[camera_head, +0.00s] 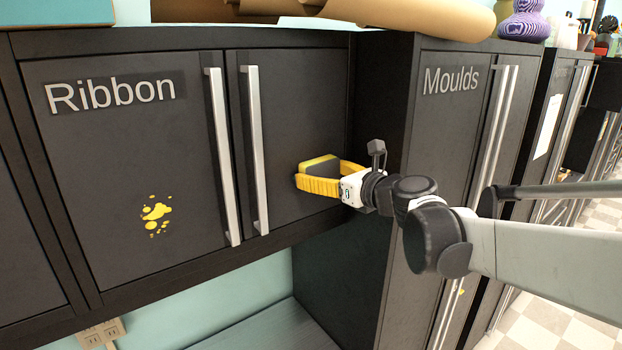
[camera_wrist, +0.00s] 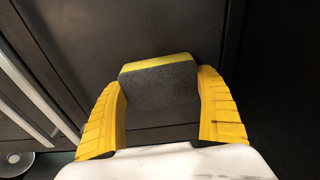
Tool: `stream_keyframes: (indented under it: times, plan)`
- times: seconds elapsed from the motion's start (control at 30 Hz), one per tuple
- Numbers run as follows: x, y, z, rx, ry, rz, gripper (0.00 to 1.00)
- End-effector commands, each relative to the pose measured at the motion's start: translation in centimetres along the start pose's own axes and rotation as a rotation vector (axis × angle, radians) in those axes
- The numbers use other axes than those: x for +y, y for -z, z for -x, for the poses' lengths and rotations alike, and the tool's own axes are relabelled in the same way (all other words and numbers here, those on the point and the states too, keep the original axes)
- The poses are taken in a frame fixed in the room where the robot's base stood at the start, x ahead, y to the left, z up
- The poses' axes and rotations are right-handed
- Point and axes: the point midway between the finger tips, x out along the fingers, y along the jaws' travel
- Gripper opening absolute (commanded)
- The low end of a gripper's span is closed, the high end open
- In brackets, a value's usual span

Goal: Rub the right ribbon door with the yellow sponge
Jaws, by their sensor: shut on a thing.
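The right ribbon door (camera_head: 303,110) is a dark closed cabinet door with a silver vertical handle (camera_head: 254,150) along its left edge. My gripper (camera_head: 314,174), with yellow fingers, is shut on the yellow sponge (camera_head: 320,161) in front of this door's lower right part. The sponge has a dark grey face and a yellow edge. In the wrist view the sponge (camera_wrist: 160,88) sits between both fingers, its yellow edge toward the dark door surface. I cannot tell whether it touches the door. No stain shows on the visible part of this door.
The left ribbon door (camera_head: 110,130), labelled "Ribbon", carries a yellow splatter (camera_head: 155,213). The Moulds cabinet (camera_head: 445,120) juts out at the right, close to my arm. Brown rolls (camera_head: 420,14) lie on top. Open space lies below the ribbon cabinet.

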Motion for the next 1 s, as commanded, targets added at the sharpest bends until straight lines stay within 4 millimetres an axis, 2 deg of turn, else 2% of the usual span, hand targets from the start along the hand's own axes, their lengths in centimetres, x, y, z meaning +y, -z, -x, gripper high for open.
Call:
stream_keyframes:
  times: [0.27,0.6,0.77,1.0]
  plan:
    - [-1.2,0.1,-0.1,0.000,0.001,-0.001,0.58]
    - [-3.9,0.1,-0.2,-0.001,0.001,-0.001,0.58]
    - [-3.7,0.1,-0.1,-0.001,0.000,-0.001,0.58]
    - [-1.9,0.0,-0.1,0.000,-0.002,-0.001,0.58]
